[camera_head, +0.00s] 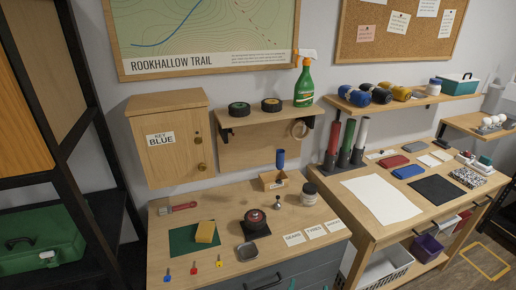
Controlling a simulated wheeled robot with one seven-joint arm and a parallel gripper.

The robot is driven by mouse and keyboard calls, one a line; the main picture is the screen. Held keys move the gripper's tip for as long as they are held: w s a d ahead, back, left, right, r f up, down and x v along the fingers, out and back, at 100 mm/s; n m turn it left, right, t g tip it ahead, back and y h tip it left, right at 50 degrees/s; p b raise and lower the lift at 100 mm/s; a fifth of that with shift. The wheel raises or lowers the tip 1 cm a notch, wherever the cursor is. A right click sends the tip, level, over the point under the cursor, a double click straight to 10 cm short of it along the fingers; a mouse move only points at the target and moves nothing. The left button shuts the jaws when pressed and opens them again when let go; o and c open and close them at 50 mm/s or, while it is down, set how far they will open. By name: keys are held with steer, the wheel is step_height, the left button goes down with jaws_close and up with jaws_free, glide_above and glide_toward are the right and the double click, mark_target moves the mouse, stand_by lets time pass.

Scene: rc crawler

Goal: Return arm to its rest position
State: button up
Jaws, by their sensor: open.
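Neither my arm nor my gripper shows in the head camera view. Nothing in this view tells where the arm is relative to the workbenches. The near wooden workbench (165,248) stands in the lower middle and the second workbench (344,226) to its right.
A wooden cabinet labelled "KEY BLUE" (172,142) is shut above the near bench. A shelf (245,117) beside it holds a green spray bottle (304,84) and two wheels. A black rack (75,150) with a green case (38,246) stands left. Several small items lie on both benches.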

steer(key=s+a+f+n+y, duration=0.1)
steer(key=s+a+f, duration=0.45)
steer(key=s, duration=0.35)
steer(key=s+a+r+n+t+y, duration=0.1)
steer(key=s+a, duration=0.3)
steer(key=s, duration=0.7)
steer(key=s+a+r+n+t+y, duration=0.1)
steer(key=s+a, duration=0.3)
steer(key=s, duration=0.7)
steer(key=shift+s+a+r+y, duration=0.3)
steer(key=shift+a+r+y, duration=0.1)
steer(key=shift+r, duration=0.05)
